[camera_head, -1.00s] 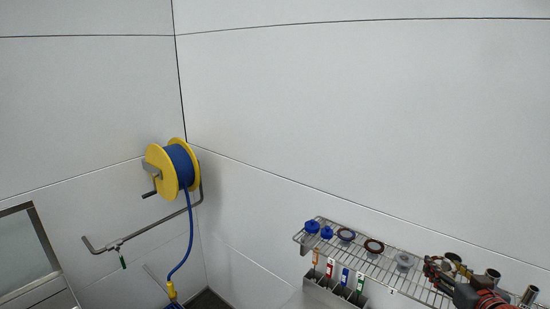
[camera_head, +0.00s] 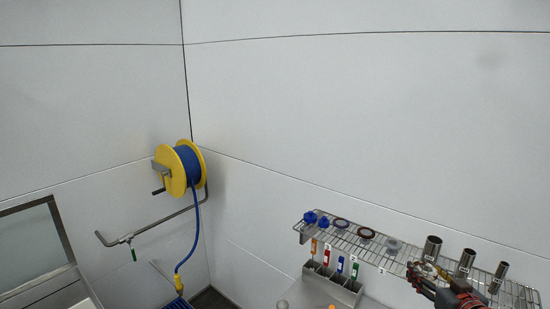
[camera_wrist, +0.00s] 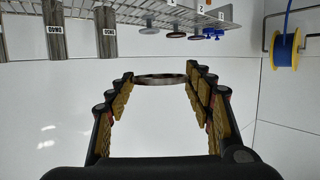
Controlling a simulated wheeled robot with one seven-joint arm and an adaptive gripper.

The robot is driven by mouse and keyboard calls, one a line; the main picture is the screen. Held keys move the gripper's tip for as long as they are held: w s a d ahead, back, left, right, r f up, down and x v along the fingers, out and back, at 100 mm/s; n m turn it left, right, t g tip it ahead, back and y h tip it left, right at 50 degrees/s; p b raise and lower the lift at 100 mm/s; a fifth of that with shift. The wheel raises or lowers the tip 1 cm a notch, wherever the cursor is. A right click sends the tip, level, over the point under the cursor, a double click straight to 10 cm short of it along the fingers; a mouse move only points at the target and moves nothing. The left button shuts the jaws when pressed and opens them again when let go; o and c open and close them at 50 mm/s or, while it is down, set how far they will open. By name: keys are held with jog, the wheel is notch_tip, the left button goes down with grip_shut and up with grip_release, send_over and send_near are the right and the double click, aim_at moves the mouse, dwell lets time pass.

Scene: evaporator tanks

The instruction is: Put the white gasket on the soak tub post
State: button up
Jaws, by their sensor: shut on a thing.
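My gripper (camera_wrist: 160,80) is shut on a thin ring gasket (camera_wrist: 160,76), held between the fingertips and seen almost edge-on in the wrist view. Its rim looks grey-brown in this light, so I cannot confirm that it is white. In the head view my gripper (camera_head: 428,272) is at the lower right, by the front of the wire shelf, and the held ring is hard to make out there. No soak tub or post can be recognised in either view.
The wire shelf (camera_head: 378,252) holds blue fittings (camera_head: 316,218), dark rings (camera_head: 366,233), a grey disc (camera_head: 393,244) and steel cylinders (camera_head: 432,248). A yellow hose reel (camera_head: 180,168) is on the wall at left.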

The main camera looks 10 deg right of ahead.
jog(key=w+a+f+n+y, duration=0.1)
jog(key=w+a+f, duration=0.4)
jog(key=a, duration=0.3)
jog(key=w+a+f+n+y, duration=0.1)
jog(key=w+a+f, duration=0.45)
jog(key=a, duration=0.25)
jog(key=a+f+y, duration=0.1)
jog(key=a+f, duration=1.3)
jog(key=a, duration=0.2)
notch_tip(320, 180, down, 21)
jog(key=b, duration=2.2)
jog(key=s+f, duration=0.5)
jog(key=f, duration=0.2)
jog(key=shift+n, duration=0.3)
